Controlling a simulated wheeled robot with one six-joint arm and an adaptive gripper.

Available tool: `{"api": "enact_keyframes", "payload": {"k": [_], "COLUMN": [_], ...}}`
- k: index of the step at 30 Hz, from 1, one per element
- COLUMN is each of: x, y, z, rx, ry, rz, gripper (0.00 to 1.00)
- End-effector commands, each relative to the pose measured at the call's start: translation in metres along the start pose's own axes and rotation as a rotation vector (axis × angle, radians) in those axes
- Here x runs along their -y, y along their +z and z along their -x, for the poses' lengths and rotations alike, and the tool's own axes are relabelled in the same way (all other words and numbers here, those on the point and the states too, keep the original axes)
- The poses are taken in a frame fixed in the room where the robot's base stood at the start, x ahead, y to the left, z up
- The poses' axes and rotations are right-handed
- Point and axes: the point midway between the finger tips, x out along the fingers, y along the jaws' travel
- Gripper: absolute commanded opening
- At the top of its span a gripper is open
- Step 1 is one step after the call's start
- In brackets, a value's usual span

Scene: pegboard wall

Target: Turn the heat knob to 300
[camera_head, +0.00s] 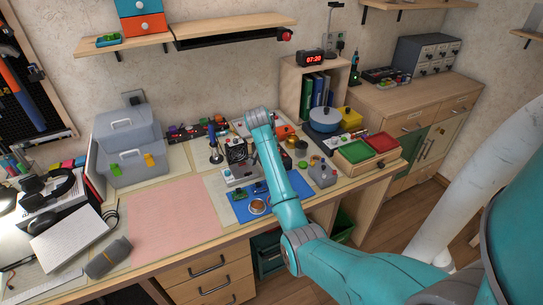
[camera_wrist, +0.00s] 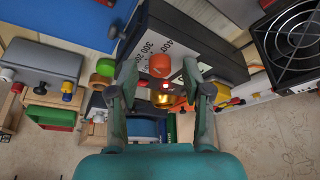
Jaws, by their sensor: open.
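The heat knob (camera_wrist: 159,66) is a small orange round knob in the wrist view. It sits on a white dial plate with the numbers 200, 300 and 400 on a dark grey box (camera_wrist: 205,52). The knob's exact pointer setting is too small to read. In the head view my arm covers the dark box, and my gripper's fingers cannot be made out.
A black fan (camera_wrist: 292,42) is right of the box in the wrist view. A grey box with coloured knobs (camera_wrist: 45,62) and a green ring (camera_wrist: 105,67) are on the left. In the head view, the pink mat (camera_head: 172,215) is clear and a blue pot (camera_head: 325,120) stands behind.

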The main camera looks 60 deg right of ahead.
Motion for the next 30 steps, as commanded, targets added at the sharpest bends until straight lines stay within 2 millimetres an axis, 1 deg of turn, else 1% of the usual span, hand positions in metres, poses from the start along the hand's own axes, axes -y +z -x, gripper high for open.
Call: {"api": "enact_keyframes", "payload": {"k": [5,12,18,21,24,30], "x": [0.001,0.001,0.001,0.001,0.001,0.000], "y": [-0.001,-0.001,0.000,0.000,0.000,0.000], "z": [0.019,0.068,0.100,0.111,0.116,0.119], "rx": [-0.003,-0.003,-0.002,-0.001,-0.001,0.000], "ry": [-0.003,-0.003,-0.003,-0.002,-0.002,0.000], "rz": [0.000,0.000,0.000,0.001,0.001,0.000], "gripper": [0.49,0.49,0.49,0.49,0.49,0.49]}}
